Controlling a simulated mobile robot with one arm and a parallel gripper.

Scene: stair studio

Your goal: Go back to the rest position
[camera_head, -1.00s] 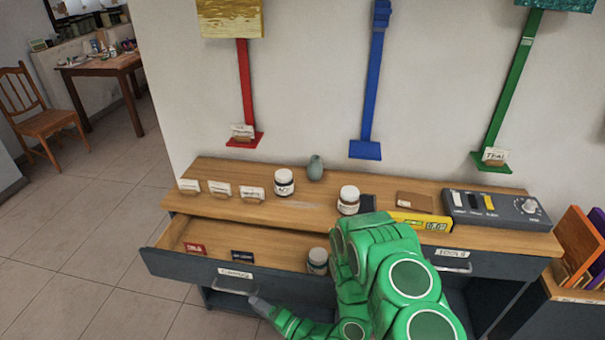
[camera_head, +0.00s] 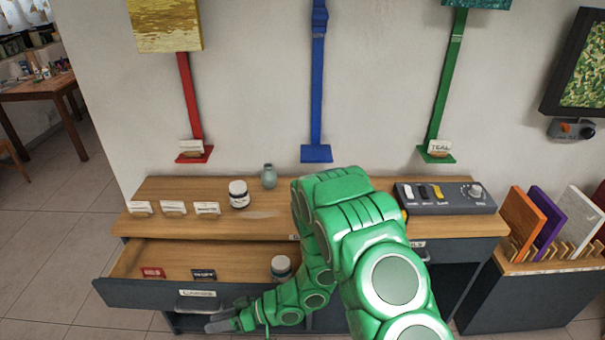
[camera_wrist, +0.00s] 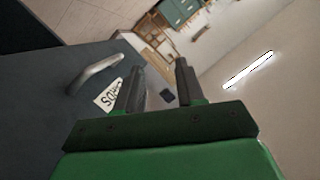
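My green arm (camera_head: 375,250) reaches down over the workbench to the front of the open drawer. My gripper (camera_head: 218,325) is low in front of the drawer, near its handle (camera_head: 195,306). In the wrist view my gripper's two dark fingers (camera_wrist: 160,82) stand apart with nothing between them. The drawer front (camera_wrist: 45,115) with its metal handle (camera_wrist: 95,72) and paper label (camera_wrist: 108,97) lies to the left of the fingers, and the handle is not between them. In the drawer (camera_head: 222,254) are a red card (camera_head: 152,272), a dark card (camera_head: 203,275) and a jar (camera_head: 281,267).
The workbench top (camera_head: 190,190) carries small white cards, a white-lidded jar (camera_head: 239,195), a green vase (camera_head: 269,176) and a control box (camera_head: 445,198). A rack (camera_head: 530,265) with coloured panels stands at right. Open floor (camera_head: 45,250) lies at left.

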